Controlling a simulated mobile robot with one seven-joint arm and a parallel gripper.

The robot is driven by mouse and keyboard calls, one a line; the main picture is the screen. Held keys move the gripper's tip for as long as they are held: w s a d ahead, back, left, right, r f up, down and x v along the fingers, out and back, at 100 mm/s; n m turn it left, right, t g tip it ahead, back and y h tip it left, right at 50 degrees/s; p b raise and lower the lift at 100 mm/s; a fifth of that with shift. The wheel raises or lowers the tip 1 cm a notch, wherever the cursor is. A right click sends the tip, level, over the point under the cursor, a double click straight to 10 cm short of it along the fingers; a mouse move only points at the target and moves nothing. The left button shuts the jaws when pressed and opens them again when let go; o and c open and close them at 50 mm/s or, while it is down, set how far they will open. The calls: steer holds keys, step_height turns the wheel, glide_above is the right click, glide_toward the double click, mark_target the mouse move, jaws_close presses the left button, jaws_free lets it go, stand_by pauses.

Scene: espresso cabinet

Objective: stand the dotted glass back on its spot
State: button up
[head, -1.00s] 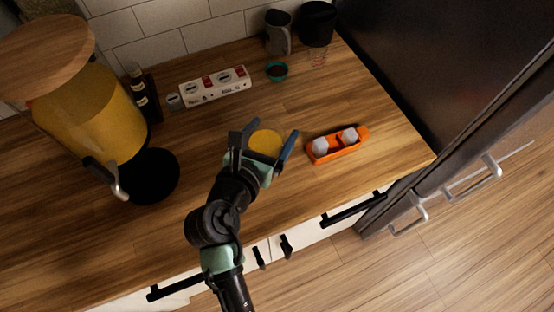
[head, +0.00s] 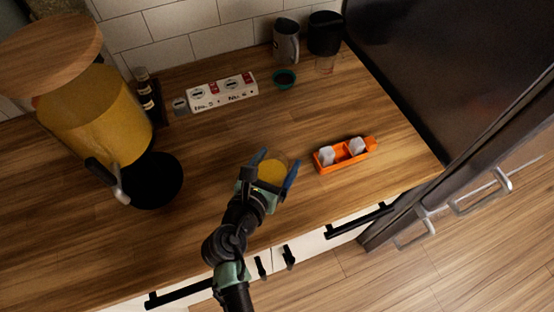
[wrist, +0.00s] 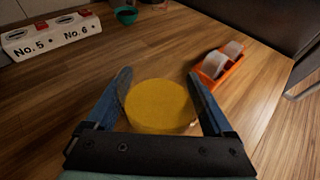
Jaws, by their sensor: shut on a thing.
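My gripper (head: 278,163) is shut on a round yellow-topped thing (wrist: 160,106), with one blue finger on each side of it. It also shows between the fingers in the head view (head: 272,173). I see it from above; it may be a glass with yellow contents, but I cannot make out dots on it. I cannot tell whether its base touches the counter. A small clear glass (head: 325,65) stands at the back right, in front of a black container. I cannot tell which is the dotted glass, and no marked spot for it is clear.
An orange tray (head: 346,162) with white pieces lies right of my gripper. A white block labelled No.5 and No.6 (wrist: 50,37), a teal bowl (head: 284,82) and a grey mug (head: 286,42) stand behind. A large yellow dispenser (head: 97,120) is left. The middle counter is clear.

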steer(key=shift+f, duration=0.1)
steer(key=o, duration=1.5)
